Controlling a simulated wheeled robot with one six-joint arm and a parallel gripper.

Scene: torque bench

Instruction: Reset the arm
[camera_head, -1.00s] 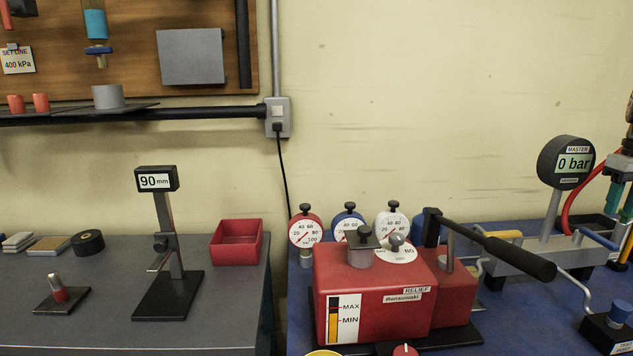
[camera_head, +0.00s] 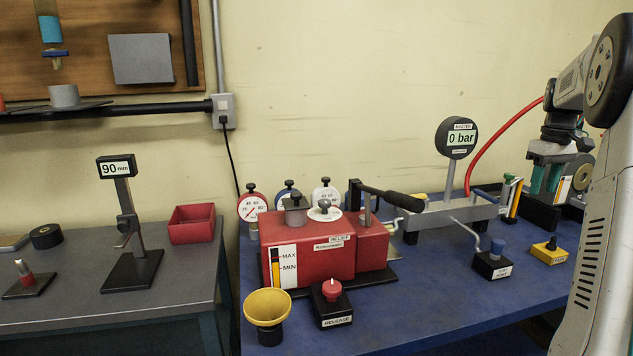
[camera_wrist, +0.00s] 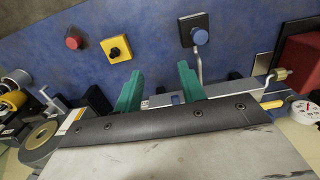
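My gripper (camera_head: 546,180) is at the right of the head view, above the far right part of the blue bench (camera_head: 420,290), with teal fingers pointing down. In the wrist view my gripper (camera_wrist: 160,88) shows its two teal fingers spread apart with nothing between them. My arm rises along the right edge of the head view and hides part of the bench. The wrist view shows a blue-knobbed block (camera_wrist: 198,30), a yellow block with a black knob (camera_wrist: 116,49) and a red button (camera_wrist: 73,41) beyond the fingers.
A red pump box (camera_head: 310,250) with a black lever, a yellow funnel (camera_head: 268,305) and a red release knob (camera_head: 331,288) stand on the blue bench. A gauge (camera_head: 457,138) reads 0 bar. A grey bench (camera_head: 80,310) holds a 90 mm stand (camera_head: 130,225) and red tray (camera_head: 192,225).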

